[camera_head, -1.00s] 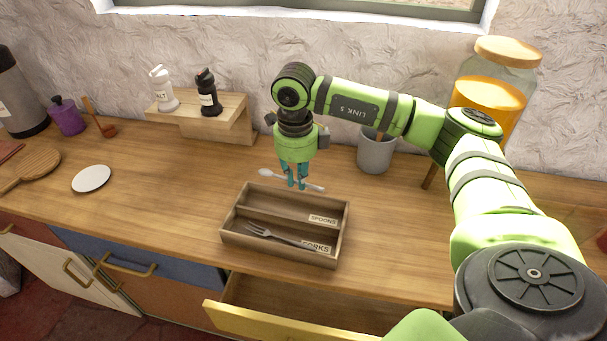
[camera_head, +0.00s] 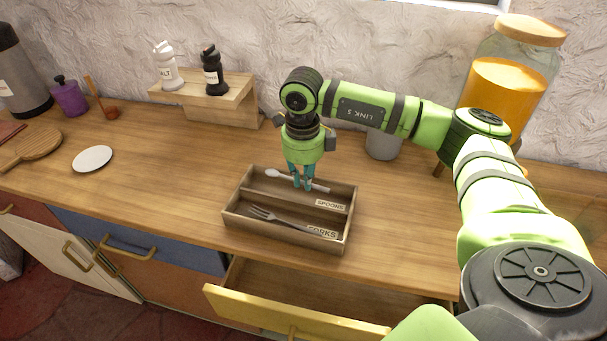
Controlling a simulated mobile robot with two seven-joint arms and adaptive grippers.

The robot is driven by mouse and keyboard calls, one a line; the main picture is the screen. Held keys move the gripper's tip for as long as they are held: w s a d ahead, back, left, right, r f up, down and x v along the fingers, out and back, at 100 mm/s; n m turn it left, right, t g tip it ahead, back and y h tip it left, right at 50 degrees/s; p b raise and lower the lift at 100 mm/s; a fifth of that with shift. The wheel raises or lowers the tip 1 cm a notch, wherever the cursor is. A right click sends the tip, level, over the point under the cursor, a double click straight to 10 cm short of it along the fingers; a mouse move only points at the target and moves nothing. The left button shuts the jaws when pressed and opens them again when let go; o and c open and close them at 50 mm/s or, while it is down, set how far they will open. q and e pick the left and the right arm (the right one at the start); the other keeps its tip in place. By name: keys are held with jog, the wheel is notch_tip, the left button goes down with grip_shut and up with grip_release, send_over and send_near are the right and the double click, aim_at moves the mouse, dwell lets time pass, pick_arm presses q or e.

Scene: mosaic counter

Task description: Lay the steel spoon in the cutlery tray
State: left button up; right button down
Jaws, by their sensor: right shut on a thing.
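The steel spoon (camera_head: 279,174) is held crosswise in my right gripper (camera_head: 303,184), which is shut on its handle. The spoon's bowl points left and its handle end points right. The wooden cutlery tray (camera_head: 236,225) sits on the counter with two long compartments. In the picture the spoon overlies the rear compartment, labelled SPOONS (camera_head: 330,204); I cannot tell whether it touches the tray floor. A fork (camera_head: 272,216) lies in the front compartment, labelled FORKS. My left gripper is not in view.
An open drawer (camera_head: 290,315) juts out below the tray. A grey cup (camera_head: 383,146) and an orange-filled jar (camera_head: 503,90) stand behind my right arm. A wooden stand (camera_head: 220,106) holds salt and pepper bottles. A white plate (camera_head: 92,159) lies on the left; counter between it and the tray is clear.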

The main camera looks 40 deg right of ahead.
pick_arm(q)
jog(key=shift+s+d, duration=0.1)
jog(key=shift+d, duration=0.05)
pick_arm(e)
jog(key=c, duration=1.2)
grip_release()
jog(key=shift+o, duration=0.2)
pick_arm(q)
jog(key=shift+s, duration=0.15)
pick_arm(e)
jog(key=shift+r, duration=0.15)
notch_tip(320, 180, up, 12)
jog(key=shift+a, duration=0.15)
jog(key=shift+s, duration=0.1)
